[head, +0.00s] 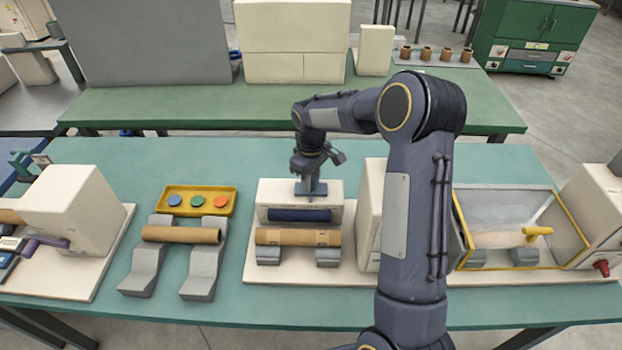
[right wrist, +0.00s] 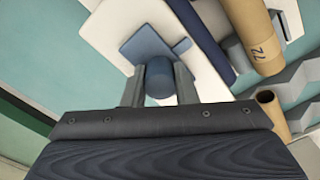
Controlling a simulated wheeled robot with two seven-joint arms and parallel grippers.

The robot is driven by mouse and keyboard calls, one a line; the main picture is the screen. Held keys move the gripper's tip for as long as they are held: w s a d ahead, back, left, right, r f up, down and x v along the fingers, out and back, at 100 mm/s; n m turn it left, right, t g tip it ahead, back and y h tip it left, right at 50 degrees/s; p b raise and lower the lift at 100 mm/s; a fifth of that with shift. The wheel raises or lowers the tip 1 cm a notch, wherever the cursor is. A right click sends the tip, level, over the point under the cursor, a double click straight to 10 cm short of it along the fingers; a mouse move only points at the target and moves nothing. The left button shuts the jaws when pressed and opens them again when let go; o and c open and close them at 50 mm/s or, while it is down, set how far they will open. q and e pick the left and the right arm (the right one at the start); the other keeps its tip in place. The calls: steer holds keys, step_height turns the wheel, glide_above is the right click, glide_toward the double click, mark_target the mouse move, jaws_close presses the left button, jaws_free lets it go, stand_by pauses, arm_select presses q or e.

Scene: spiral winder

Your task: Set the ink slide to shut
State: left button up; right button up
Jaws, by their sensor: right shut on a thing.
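The ink slide is a blue plate (head: 312,189) on top of a white winder housing (head: 270,190). In the right wrist view, the plate (right wrist: 145,44) carries a round blue knob (right wrist: 160,80). My right gripper (head: 309,176) comes down from above onto the slide. In the right wrist view its fingers (right wrist: 160,88) are closed on either side of the knob. The arm and gripper partly hide the slide in the head view. My left gripper is not in view.
A dark blue roller (head: 300,215) and a brown tube (head: 298,237) lie in front of the housing. A yellow tray (head: 168,198) with coloured discs and a tube on grey cradles (head: 180,234) stand to the left. A yellow-framed guard (head: 463,225) stands to the right.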

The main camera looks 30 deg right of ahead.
jaws_close()
steer(key=w+a, duration=0.2)
steer(key=a, duration=0.1)
steer(key=w+a, duration=0.1)
steer(key=a, duration=0.1)
steer(key=shift+w+a, duration=0.2)
steer(key=shift+a, duration=0.05)
steer(key=o, duration=0.6)
jaws_free()
steer(key=o, duration=0.3)
steer(key=shift+a, duration=0.1)
steer(key=shift+o, duration=0.2)
steer(key=shift+r, duration=0.1)
step_height(320, 180, up, 8)
steer(key=b, duration=0.1)
